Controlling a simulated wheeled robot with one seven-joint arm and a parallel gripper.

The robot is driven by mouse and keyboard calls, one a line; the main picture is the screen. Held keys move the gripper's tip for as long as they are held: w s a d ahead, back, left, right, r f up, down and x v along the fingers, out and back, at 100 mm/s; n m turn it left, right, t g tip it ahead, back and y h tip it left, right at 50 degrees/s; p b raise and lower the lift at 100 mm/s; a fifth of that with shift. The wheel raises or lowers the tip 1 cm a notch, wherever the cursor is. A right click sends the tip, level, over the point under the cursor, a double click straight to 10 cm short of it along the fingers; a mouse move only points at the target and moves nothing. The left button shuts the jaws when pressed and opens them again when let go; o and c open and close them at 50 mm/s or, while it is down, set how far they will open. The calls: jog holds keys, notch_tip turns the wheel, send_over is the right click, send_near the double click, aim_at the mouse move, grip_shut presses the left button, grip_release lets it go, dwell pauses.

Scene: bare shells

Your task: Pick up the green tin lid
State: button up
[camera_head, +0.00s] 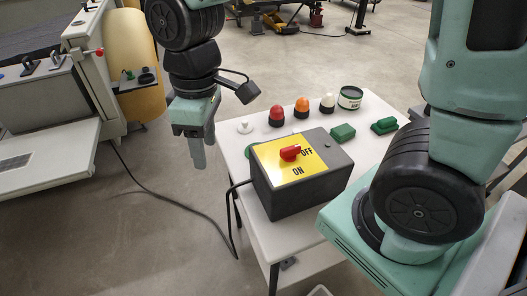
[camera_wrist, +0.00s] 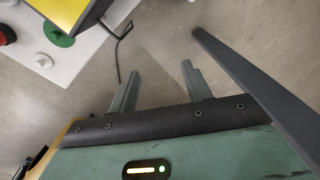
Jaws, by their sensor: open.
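A round flat green disc, which looks like the green tin lid (camera_head: 249,153), lies on the white table just left of the yellow-topped switch box. The box hides part of it in the head view. In the wrist view the green lid (camera_wrist: 57,34) is at the upper left, between the box and a white knob. My gripper (camera_head: 198,158) hangs over the floor, left of the table edge and apart from the lid. In the wrist view its two fingers (camera_wrist: 158,82) are spread with only bare floor between them.
The switch box (camera_head: 310,186) with a red knob stands on the white table (camera_head: 238,133). Behind it are a white knob (camera_head: 244,127), red, orange and white lamps, a tin (camera_head: 350,97) and two green blocks. A black cable (camera_head: 215,222) runs to the floor. A machine stands left.

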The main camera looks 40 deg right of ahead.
jog(key=w+d+f+n+h+b, duration=0.15)
jog(key=w+d+f, duration=0.35)
jog(key=w+d, duration=0.55)
jog(key=w+d+f+n+h+b, duration=0.1)
jog(key=w+d+f+n+b, duration=0.1)
jog(key=w+d+f, duration=0.65)
jog(key=shift+y, duration=0.25)
jog(key=d+f, duration=0.1)
jog(key=f, duration=0.1)
jog(key=d+f+p, duration=0.1)
jog(key=d+f, duration=0.1)
jog(key=f, duration=0.1)
jog(key=d+f+p, duration=0.1)
jog(key=d+f, duration=0.1)
jog(key=f, duration=0.1)
jog(key=shift+s+d, duration=0.15)
jog(key=shift+s, duration=0.05)
jog(key=shift+s+d+f+p, duration=0.15)
jog(key=shift+f+p, duration=0.45)
jog(key=shift+f, duration=0.9)
jog(key=shift+d+f+p, duration=0.25)
jog(key=shift+f+p, duration=0.35)
jog(key=shift+f, duration=0.9)
grip_shut()
